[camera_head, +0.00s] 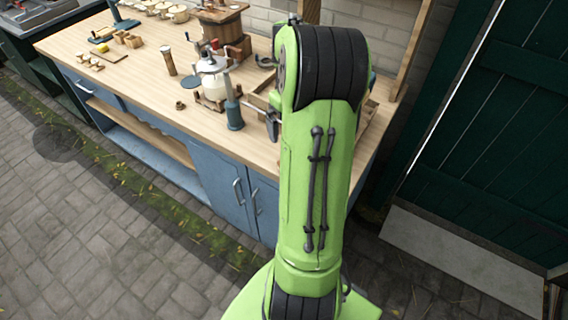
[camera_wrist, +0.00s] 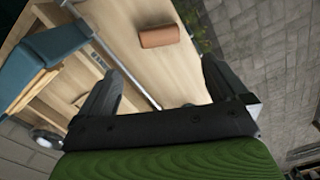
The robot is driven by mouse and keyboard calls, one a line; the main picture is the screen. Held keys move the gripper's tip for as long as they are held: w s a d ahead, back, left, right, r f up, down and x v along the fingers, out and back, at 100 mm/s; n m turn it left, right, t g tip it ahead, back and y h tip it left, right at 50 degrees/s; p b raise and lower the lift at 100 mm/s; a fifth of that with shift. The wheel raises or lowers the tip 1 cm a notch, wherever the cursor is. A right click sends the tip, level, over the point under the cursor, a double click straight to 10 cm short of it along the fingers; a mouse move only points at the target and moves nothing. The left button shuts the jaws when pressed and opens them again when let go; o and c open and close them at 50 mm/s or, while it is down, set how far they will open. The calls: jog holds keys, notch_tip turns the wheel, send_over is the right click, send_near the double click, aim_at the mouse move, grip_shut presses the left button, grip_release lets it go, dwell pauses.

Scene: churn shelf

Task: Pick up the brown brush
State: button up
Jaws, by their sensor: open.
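In the wrist view my gripper (camera_wrist: 162,72) is open, with its two dark fingers spread wide over the wooden worktop and nothing between them. An orange-brown rounded block or cylinder (camera_wrist: 159,36) lies on the worktop beyond the fingertips, apart from them. I cannot tell whether it is the brown brush, as no bristles show. In the head view my arm hides the right part of the worktop, and I cannot make out a brush there. A brown upright cylinder with a pale top (camera_head: 168,60) stands near the worktop's middle.
The wooden worktop (camera_head: 140,88) sits on blue cabinets (camera_head: 222,183). A blue-grey bottle-shaped item (camera_head: 234,112), a white vessel (camera_head: 213,82) and a wooden tub (camera_head: 222,25) stand left of my arm. In the wrist view, blue items (camera_wrist: 58,42) and a metal rod (camera_wrist: 130,65) lie left.

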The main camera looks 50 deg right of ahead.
notch_tip(320, 180, down, 14)
jog(key=b, duration=0.3)
jog(key=shift+f, duration=0.1)
jog(key=c, duration=1)
jog(key=shift+o, duration=0.2)
notch_tip(320, 180, up, 10)
jog(key=shift+r+p, duration=0.1)
jog(key=shift+p, duration=1)
